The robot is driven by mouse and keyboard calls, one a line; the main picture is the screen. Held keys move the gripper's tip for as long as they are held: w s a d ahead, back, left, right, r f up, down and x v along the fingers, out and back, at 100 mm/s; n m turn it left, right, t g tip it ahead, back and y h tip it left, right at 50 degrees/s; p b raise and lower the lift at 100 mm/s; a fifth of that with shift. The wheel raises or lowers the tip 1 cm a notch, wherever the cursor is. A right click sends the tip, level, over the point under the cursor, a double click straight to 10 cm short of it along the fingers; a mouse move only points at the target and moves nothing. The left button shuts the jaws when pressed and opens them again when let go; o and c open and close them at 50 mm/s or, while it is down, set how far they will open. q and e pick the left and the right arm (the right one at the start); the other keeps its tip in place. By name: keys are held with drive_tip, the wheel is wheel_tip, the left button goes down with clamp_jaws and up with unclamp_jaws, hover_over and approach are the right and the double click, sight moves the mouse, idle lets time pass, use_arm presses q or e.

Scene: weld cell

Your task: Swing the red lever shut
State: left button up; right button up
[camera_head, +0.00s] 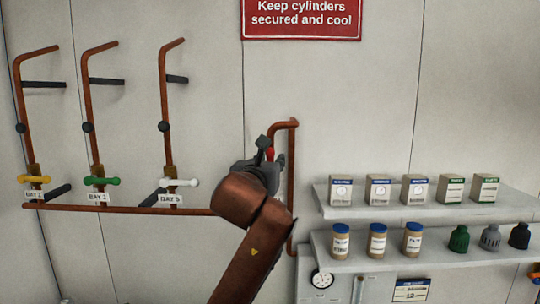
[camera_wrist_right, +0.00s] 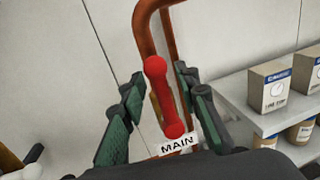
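The red lever (camera_wrist_right: 163,98) is in the right wrist view, in front of a copper pipe, with a "MAIN" tag (camera_wrist_right: 177,144) at its lower end. It has a round knob at each end and runs roughly along the pipe, tilted a little. In the head view only a small part of the red lever (camera_head: 270,154) shows; my gripper and arm hide the rest. My right gripper (camera_wrist_right: 159,79) is open, with one finger on each side of the lever and gaps visible between them. My left gripper is not in view.
Yellow (camera_head: 34,179), green (camera_head: 101,181) and white (camera_head: 180,182) levers sit on copper pipes to the left. Shelves (camera_head: 460,202) with boxes, jars and caps stand close on the right. A red sign (camera_head: 301,18) hangs above.

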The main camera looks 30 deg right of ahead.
drive_tip(key=shift+w+d, duration=0.1)
drive_tip(key=shift+c, duration=0.3)
clamp_jaws()
idle(0.4)
